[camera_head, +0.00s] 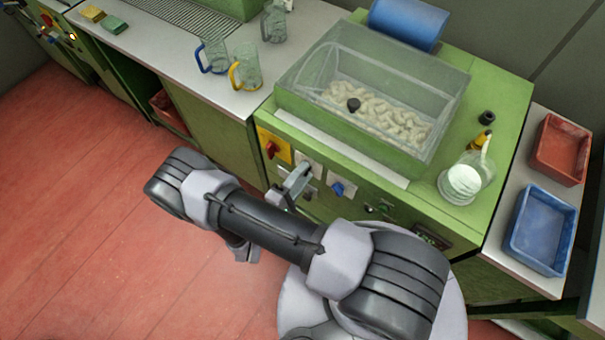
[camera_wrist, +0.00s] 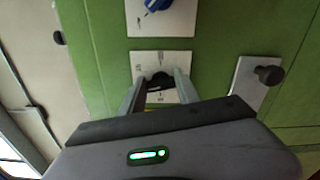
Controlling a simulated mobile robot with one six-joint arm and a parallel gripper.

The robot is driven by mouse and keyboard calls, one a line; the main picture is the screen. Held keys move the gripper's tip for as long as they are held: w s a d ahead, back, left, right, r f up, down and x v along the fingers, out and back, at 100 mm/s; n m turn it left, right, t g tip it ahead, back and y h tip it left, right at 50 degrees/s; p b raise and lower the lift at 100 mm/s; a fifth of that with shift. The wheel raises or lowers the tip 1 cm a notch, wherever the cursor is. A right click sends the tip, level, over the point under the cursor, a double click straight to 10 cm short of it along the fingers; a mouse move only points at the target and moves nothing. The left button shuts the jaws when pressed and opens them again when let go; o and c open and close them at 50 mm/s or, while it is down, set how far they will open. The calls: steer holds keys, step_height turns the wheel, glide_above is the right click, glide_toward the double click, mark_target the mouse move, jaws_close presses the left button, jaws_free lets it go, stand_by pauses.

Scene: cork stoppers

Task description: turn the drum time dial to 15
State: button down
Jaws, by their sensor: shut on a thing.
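My gripper (camera_wrist: 158,84) is shut on a small black dial (camera_wrist: 158,79) at the middle of a white plate on the green front panel. The plate (camera_wrist: 160,57) has faint marks around the dial, too small to read, so I cannot tell the setting. In the head view my gripper (camera_head: 301,174) reaches the panel between the red knob and the blue knob, and its fingers cover most of the dial. The drum (camera_head: 375,110) is a clear-lidded box holding many pale corks.
A blue knob (camera_wrist: 157,5) and another black knob (camera_wrist: 268,75) sit close to my fingers. A red knob (camera_head: 271,148) is on a yellow plate at the left. A glass flask (camera_head: 463,182) stands on the machine's right corner. Red floor is open at the left.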

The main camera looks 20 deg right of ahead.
steer(key=shift+f+m, duration=0.2)
steer(key=shift+m, duration=3.9)
steer(key=c, duration=0.9)
jaws_free()
steer(key=v, duration=1.7)
steer(key=shift+s+a+p, duration=0.15)
steer(key=shift+p, duration=0.25)
